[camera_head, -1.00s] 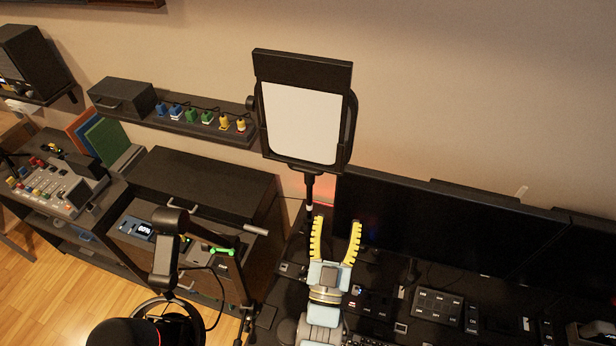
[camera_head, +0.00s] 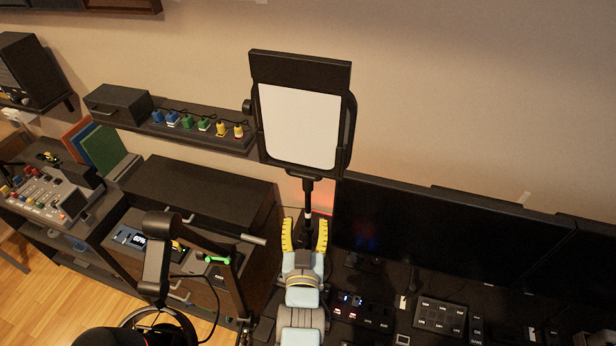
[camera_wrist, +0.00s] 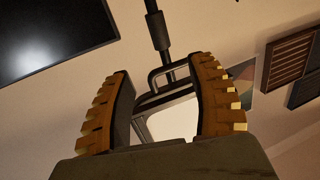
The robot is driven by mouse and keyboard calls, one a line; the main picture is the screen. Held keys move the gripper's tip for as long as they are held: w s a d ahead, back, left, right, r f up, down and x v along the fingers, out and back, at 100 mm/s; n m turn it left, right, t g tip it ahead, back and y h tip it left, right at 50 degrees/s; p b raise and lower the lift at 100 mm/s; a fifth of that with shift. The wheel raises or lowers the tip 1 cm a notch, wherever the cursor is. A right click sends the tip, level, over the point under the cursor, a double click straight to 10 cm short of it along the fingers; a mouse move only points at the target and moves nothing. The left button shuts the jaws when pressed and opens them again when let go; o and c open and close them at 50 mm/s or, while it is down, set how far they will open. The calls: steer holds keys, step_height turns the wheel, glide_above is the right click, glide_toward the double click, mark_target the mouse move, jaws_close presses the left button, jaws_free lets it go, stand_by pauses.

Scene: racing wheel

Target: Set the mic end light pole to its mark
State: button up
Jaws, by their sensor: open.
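The light pole (camera_head: 308,194) stands upright at the back of the desk, dark with a paler band, and carries a framed white light panel (camera_head: 299,127). My gripper (camera_head: 306,222) is open just below the panel, its yellow-ribbed fingers on either side of the pole's line in the head view. In the wrist view the pole (camera_wrist: 158,30) runs down from the top edge to the bracket and white panel (camera_wrist: 173,122), seen between the fingers (camera_wrist: 162,70). The fingers do not look closed on the pole. Its foot is hidden, and I see no clear mark.
Dark monitors (camera_head: 430,235) stand close to the right of the pole. A black cabinet (camera_head: 200,193) and a mic boom arm (camera_head: 158,250) are at the left. A wall shelf (camera_head: 190,128) holds small coloured plugs. Button panels (camera_head: 440,314) sit on the desk at right.

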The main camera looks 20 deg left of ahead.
mark_target(308, 183)
steer(key=p+x, duration=0.3)
steer(key=x, duration=1.1)
steer(key=shift+w+a+r, duration=0.1)
steer(key=shift+w+r, duration=0.05)
steer(key=shift+w, duration=0.1)
jaws_close()
